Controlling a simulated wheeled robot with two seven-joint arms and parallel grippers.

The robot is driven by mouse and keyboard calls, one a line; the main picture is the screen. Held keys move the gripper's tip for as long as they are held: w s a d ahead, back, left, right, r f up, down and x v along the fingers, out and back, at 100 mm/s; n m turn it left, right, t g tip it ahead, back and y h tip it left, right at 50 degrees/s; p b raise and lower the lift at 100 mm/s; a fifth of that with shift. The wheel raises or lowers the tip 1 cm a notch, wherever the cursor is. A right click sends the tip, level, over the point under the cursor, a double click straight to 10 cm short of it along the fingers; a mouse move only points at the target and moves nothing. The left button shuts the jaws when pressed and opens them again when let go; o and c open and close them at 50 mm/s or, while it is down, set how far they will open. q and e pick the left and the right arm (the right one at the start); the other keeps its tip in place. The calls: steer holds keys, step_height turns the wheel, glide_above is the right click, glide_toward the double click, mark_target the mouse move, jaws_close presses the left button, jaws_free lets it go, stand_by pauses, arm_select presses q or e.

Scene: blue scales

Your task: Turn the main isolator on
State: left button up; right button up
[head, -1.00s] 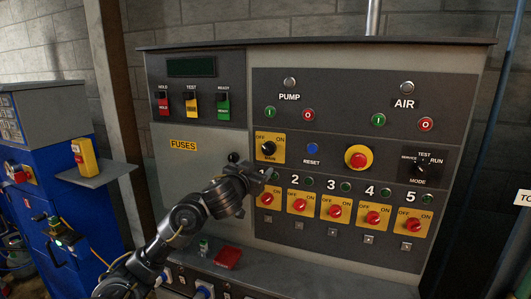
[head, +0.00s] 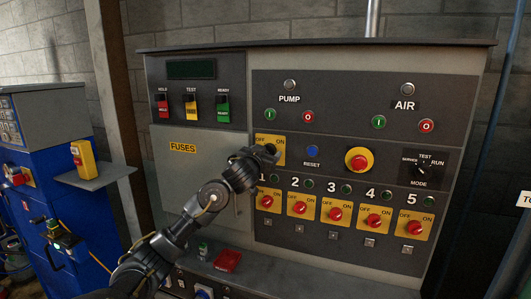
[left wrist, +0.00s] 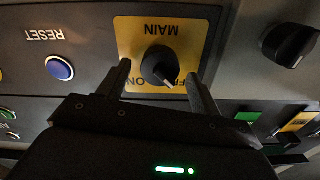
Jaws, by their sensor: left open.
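The main isolator is a black rotary knob (left wrist: 160,65) on a yellow plate (left wrist: 128,32) marked MAIN, seen upside down in the left wrist view. In the head view the yellow plate (head: 279,151) is partly covered by my left gripper (head: 268,151), and the knob is hidden. My left gripper is open in the left wrist view (left wrist: 160,84), with one finger on each side of the knob. I cannot tell whether the fingers touch it. The knob's white mark points down and right in that view, toward the OFF lettering. My right gripper is not in view.
The blue reset button (head: 312,151) sits right of the main plate, and a red emergency button (head: 358,159) is further right. Several red rotary switches, one of them numbered 2 (head: 300,208), line up below. The fuses door (head: 185,170) is at left.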

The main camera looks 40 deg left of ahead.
arm_select(q)
steer(key=shift+w+a, duration=0.1)
steer(key=shift+w, duration=0.15)
